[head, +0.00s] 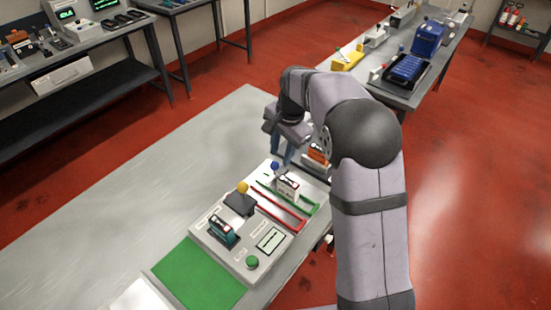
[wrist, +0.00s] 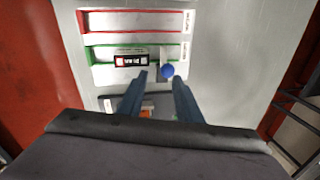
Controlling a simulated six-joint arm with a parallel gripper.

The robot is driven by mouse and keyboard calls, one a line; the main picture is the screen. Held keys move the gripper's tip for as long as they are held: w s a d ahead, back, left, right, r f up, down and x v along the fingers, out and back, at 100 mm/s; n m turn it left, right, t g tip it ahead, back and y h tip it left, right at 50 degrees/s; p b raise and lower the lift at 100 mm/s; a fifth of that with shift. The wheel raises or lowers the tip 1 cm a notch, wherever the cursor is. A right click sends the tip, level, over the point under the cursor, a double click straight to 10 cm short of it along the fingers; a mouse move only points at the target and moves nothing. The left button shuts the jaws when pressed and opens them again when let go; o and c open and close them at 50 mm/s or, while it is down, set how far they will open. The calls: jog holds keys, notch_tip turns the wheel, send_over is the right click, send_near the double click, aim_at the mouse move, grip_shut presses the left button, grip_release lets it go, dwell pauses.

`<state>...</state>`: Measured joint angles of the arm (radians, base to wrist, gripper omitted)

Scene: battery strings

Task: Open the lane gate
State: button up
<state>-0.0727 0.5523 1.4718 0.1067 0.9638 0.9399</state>
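A blue knob (head: 275,166) stands at the far end of the two lanes on the panel. In the wrist view the blue knob (wrist: 167,71) sits on a light plate at the right end of the green-edged lane (wrist: 98,51), which I take for the lane gate. A white and dark battery block (wrist: 130,60) lies in that lane, left of the knob; it also shows in the head view (head: 288,187). My gripper (head: 281,155) is open and empty above the panel's far end. Its fingertips (wrist: 160,78) appear just short of the knob; I cannot tell whether they touch it.
A red-edged lane (head: 275,213) runs beside the green one. An orange battery block (head: 318,153) sits behind my gripper. The bench's left side is clear.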

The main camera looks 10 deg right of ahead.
aim_at(275, 163)
jog(key=shift+m, duration=0.3)
jog(key=shift+w+a+f+p, duration=0.2)
jog(key=shift+w+f+p, duration=0.25)
jog(key=shift+f, duration=0.7)
jog(key=shift+w+a+f+p, duration=0.25)
jog(key=shift+w+f+p, duration=0.2)
jog(key=shift+f, duration=0.7)
jog(key=shift+w+a+f+p, duration=0.2)
jog(key=shift+w+f+p, duration=0.25)
jog(key=shift+f, duration=0.7)
jog(key=shift+c, duration=0.6)
